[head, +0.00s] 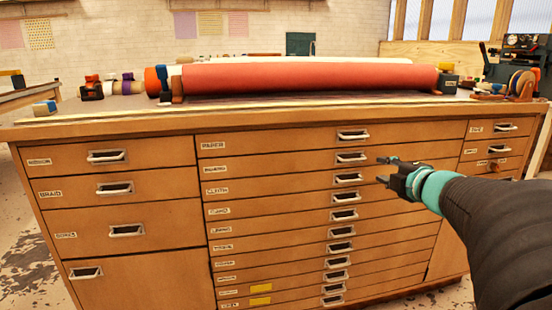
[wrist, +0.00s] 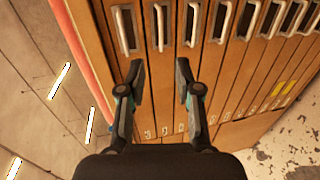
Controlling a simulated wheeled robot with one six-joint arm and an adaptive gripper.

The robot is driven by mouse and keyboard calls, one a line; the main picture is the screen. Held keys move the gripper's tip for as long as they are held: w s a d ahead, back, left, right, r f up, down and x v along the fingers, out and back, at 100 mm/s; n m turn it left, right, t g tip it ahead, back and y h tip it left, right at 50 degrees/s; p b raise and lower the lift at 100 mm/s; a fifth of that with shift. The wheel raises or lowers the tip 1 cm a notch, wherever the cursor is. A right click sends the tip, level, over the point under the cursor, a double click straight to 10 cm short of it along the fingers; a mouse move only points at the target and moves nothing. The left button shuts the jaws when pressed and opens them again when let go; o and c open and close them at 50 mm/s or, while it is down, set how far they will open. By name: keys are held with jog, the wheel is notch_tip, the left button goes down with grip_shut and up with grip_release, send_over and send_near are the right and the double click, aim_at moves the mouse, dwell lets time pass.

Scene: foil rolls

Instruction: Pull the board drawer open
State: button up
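A wooden cabinet (head: 130,205) holds a middle stack of shallow labelled drawers. The labels are too blurred to tell surely which one reads board. My gripper (head: 382,170) is open and empty, in front of the upper part of this stack, to the right of the handles. In the wrist view the gripper (wrist: 160,80) has its fingers apart, and the second drawer's handle (wrist: 161,25) lies beyond the gap between them, untouched. That second handle (head: 352,157) also shows in the head view. The top handle (head: 353,135) and third handle (head: 348,178) are close by. All these drawers look shut.
A large red roll (head: 310,78) lies along the cabinet top, with small rolls (head: 125,87) at its left. Deeper drawers with handles (head: 107,156) are on the left, small ones (head: 499,149) on the right. The floor (wrist: 285,150) in front looks clear.

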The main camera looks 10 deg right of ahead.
aim_at(356, 160)
jog(key=b+x, duration=0.1)
jog(key=x, duration=1.2)
jog(key=shift+w+a+f+b, duration=0.15)
jog(key=shift+w+b, duration=0.15)
jog(key=shift+w, duration=0.05)
jog(key=shift+c, duration=0.3)
grip_shut()
